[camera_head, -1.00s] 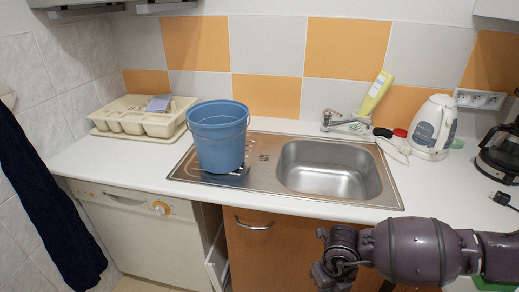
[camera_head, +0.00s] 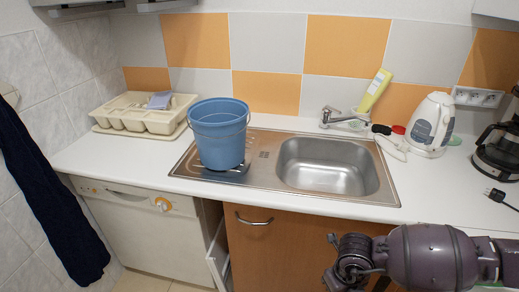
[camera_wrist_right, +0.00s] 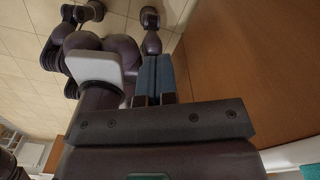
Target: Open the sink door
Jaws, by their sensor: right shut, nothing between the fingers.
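The sink door is a brown wooden panel (camera_head: 300,247) under the counter, with a curved metal handle (camera_head: 254,221) near its upper left. It looks shut. My right arm comes in from the right, in front of the door's right part; its gripper is below or hidden there in the head view. In the right wrist view the gripper's blue-grey fingers (camera_wrist_right: 154,78) are together with nothing between them. The brown wooden surface (camera_wrist_right: 250,70) lies to their right, apart from them. The handle is not seen in that view. My left gripper is not in view.
A steel sink (camera_head: 325,165) with a blue bucket (camera_head: 218,135) on its drainboard is set in the white counter (camera_head: 120,160). A white dishwasher (camera_head: 145,232) stands left of the door, with a dark gap between. A dark cloth (camera_head: 45,200) hangs at left.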

